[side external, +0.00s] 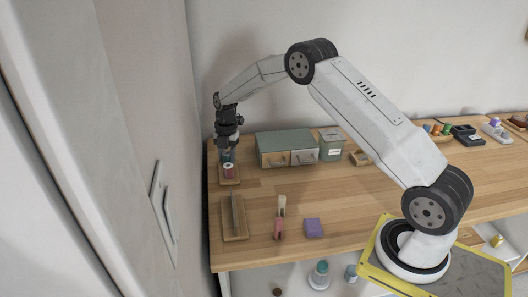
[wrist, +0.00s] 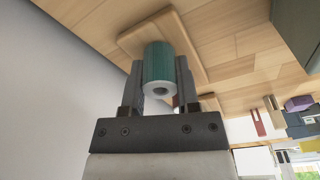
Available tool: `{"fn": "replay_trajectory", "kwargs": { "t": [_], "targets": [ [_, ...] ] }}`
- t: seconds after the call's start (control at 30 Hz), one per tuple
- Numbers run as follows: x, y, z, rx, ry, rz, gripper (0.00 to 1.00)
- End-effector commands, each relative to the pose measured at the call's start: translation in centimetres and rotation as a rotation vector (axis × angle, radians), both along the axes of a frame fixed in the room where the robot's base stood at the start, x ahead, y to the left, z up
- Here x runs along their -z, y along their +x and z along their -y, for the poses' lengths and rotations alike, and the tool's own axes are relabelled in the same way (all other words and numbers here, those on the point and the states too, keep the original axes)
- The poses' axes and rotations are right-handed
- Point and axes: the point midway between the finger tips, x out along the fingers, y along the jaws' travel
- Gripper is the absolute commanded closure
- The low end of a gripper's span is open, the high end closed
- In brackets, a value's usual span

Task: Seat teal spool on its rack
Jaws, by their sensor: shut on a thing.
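The teal spool (wrist: 157,62) is between the fingers of my gripper (wrist: 160,85) in the wrist view, its round end with a central hole facing the camera. My gripper is shut on it. In the side external view, my gripper (side external: 229,148) points down at the table's far left, and the teal spool (side external: 228,156) shows partly beneath it. The wooden rack (side external: 236,182) lies below, with a pink spool (side external: 228,171) on it in front of the teal one. The rack board (wrist: 133,42) is behind the spool in the wrist view. I cannot tell whether the spool touches the rack.
A wooden board with an upright piece (side external: 235,231), a pink-ended item (side external: 279,225) and a purple block (side external: 314,228) are nearer the front. The wall is close on the left.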

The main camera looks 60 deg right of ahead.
Motion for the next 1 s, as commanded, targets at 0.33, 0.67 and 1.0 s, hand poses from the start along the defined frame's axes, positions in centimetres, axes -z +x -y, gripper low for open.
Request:
{"fn": "replay_trajectory", "kwargs": {
  "t": [0.33,0.67,1.0],
  "targets": [
    [0.18,0.0,-0.01,0.0,0.0,0.0,0.19],
    [0.17,-0.01,0.0,0.0,0.0,0.0,0.0],
    [-0.23,0.01,0.0,0.0,0.0,0.0,0.0]
  ]
}}
